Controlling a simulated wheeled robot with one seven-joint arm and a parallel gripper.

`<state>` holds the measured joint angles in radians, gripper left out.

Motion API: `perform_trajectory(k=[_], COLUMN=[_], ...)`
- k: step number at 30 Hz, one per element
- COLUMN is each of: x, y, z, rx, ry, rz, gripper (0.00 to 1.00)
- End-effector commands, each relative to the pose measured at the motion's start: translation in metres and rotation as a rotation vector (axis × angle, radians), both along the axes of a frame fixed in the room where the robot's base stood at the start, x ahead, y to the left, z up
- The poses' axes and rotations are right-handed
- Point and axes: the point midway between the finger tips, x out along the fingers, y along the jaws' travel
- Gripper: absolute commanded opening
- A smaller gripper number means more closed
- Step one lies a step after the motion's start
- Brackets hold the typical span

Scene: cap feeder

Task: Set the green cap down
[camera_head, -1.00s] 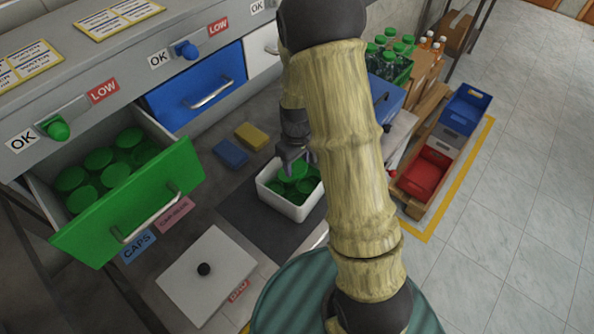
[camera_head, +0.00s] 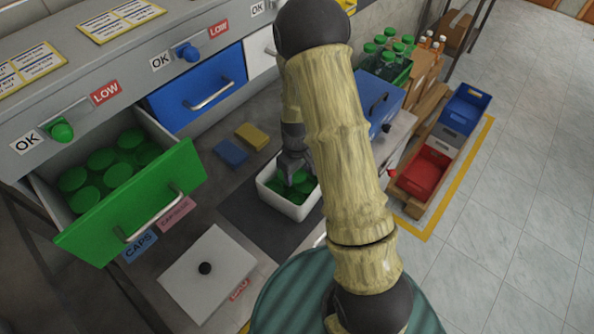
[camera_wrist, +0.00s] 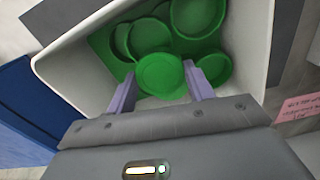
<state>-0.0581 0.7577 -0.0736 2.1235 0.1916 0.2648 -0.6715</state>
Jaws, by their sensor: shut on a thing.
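The green cap (camera_wrist: 160,75) is between the two fingers of my gripper (camera_wrist: 160,92), which is shut on it. In the wrist view the cap is over the inside of the white bin (camera_wrist: 262,40), close above several other green caps (camera_wrist: 197,18). I cannot tell whether it touches them. In the head view my gripper (camera_head: 291,172) reaches down into the white bin (camera_head: 283,207), with its fingers partly hidden among the caps (camera_head: 298,185). The held cap cannot be told apart there.
An open green drawer (camera_head: 130,205) full of green caps is at the left. A white lid (camera_head: 207,272) with a black knob lies in front. Blue and yellow sponges (camera_head: 250,136) lie behind the bin. A blue box (camera_head: 378,98) stands to the right.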

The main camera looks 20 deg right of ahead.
Motion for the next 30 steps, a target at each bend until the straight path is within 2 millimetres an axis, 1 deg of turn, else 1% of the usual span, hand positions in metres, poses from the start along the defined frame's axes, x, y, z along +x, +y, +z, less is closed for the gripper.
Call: perform_trajectory(k=[4, 5, 6, 8, 16, 21, 26, 30], x=[0.000, 0.000, 0.000, 0.000, 0.000, 0.001, 0.001, 0.001], y=[0.000, 0.000, 0.000, 0.000, 0.000, 0.000, 0.000, 0.001], z=[-0.003, -0.003, -0.002, -0.002, -0.002, 0.004, 0.022, 0.044], rx=[0.000, 0.000, 0.000, 0.000, 0.000, 0.000, 0.000, 0.000], ry=[0.000, 0.000, 0.000, 0.000, 0.000, -0.002, -0.006, -0.006], rz=[0.000, 0.000, 0.000, 0.000, 0.000, 0.000, -0.001, 0.002], gripper=[0.31, 0.54, 0.62, 0.74, 0.74, 0.74, 0.74, 0.74])
